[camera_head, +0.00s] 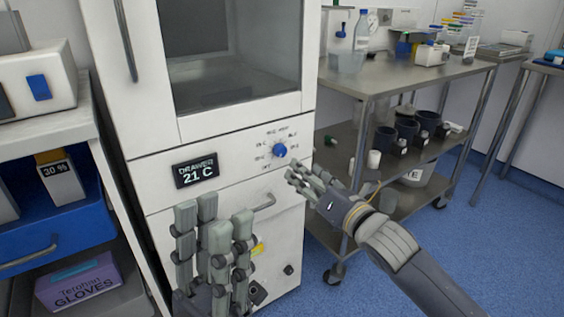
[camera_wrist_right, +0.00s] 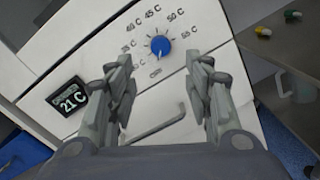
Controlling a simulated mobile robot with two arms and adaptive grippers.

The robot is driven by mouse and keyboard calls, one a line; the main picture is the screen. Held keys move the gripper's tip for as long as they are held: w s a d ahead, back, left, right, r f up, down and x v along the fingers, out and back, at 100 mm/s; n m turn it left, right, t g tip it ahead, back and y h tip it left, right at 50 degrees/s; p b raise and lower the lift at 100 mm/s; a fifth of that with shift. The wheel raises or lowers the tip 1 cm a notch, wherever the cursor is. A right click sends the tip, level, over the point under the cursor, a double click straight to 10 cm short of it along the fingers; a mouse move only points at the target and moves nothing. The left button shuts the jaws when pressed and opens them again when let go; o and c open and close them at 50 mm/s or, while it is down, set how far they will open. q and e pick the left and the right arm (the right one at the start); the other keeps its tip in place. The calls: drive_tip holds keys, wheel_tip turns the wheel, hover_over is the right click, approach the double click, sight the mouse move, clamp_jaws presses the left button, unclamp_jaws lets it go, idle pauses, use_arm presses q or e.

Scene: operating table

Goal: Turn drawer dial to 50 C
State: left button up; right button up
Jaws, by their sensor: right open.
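The blue drawer dial (camera_head: 279,150) sits on the white cabinet's front panel, with temperature marks around it. In the right wrist view the dial (camera_wrist_right: 160,46) shows beyond my right gripper's fingers, between them and apart from them. The drawer display (camera_head: 195,171) reads 21 C, and it also shows in the right wrist view (camera_wrist_right: 70,102). My right gripper (camera_head: 300,180) is open and empty, just below and right of the dial. My left gripper (camera_head: 213,225) is in front of the lower cabinet with fingers pointing up; its grip state is unclear.
A drawer handle (camera_head: 264,203) is below the dial. A steel table (camera_head: 420,78) with labware stands at the right, with cups on its lower shelf. A shelf unit with a blue drawer (camera_head: 60,235) and a gloves box (camera_head: 80,283) is at the left.

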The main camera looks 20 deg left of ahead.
sight(282, 154)
drive_tip(key=b+x, duration=0.2)
drive_tip(key=x, duration=0.6)
drive_tip(key=shift+f+b, duration=0.1)
drive_tip(key=shift+b, duration=0.2)
drive_tip(key=shift+x, duration=0.95)
drive_tip(key=c, duration=1)
